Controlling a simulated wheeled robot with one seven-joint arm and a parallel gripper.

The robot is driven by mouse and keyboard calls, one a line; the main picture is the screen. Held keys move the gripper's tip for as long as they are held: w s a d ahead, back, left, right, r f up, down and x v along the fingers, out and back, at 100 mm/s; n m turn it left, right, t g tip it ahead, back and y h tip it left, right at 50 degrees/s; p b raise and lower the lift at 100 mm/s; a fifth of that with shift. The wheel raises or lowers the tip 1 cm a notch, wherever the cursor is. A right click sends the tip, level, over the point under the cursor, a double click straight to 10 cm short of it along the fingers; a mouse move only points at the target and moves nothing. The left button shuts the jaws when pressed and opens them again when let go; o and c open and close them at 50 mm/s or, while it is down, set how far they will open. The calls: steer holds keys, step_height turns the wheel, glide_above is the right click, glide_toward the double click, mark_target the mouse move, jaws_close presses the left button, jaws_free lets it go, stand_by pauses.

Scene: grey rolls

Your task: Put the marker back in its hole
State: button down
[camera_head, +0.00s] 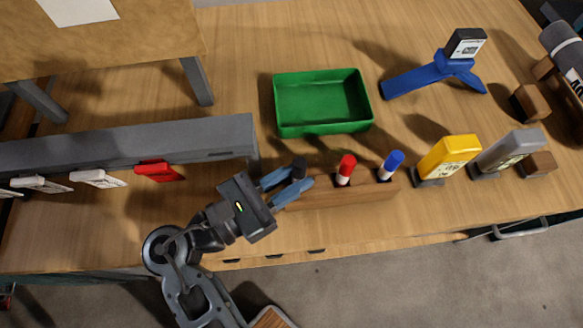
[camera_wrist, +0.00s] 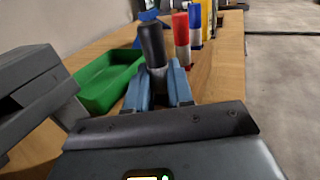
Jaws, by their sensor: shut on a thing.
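A black-capped marker (camera_head: 299,168) stands roughly upright between the blue fingers of my gripper (camera_head: 288,186), which is shut on it. It also shows in the wrist view (camera_wrist: 152,45), rising above the fingers (camera_wrist: 160,86). It is at the left end of a wooden block (camera_head: 345,194) that holds a red marker (camera_head: 346,169) and a blue marker (camera_head: 391,164) upright. The fingers hide the black marker's lower part and the block's left end, so I cannot tell whether its tip is in a hole.
A green tray (camera_head: 322,103) lies behind the block. A yellow bottle (camera_head: 450,157) and a grey bottle (camera_head: 508,151) stand to the right. A blue stand (camera_head: 435,73) is at the back right. A grey rail (camera_head: 130,140) with hanging tags is on the left.

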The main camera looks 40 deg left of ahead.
steer(key=shift+f, duration=0.35)
steer(key=c, duration=0.9)
jaws_free()
steer(key=shift+s, duration=0.15)
steer(key=b+v, duration=0.1)
steer(key=v, duration=0.6)
steer(key=shift+s+a, duration=0.1)
steer(key=shift+s, duration=0.15)
steer(key=shift+s, duration=0.1)
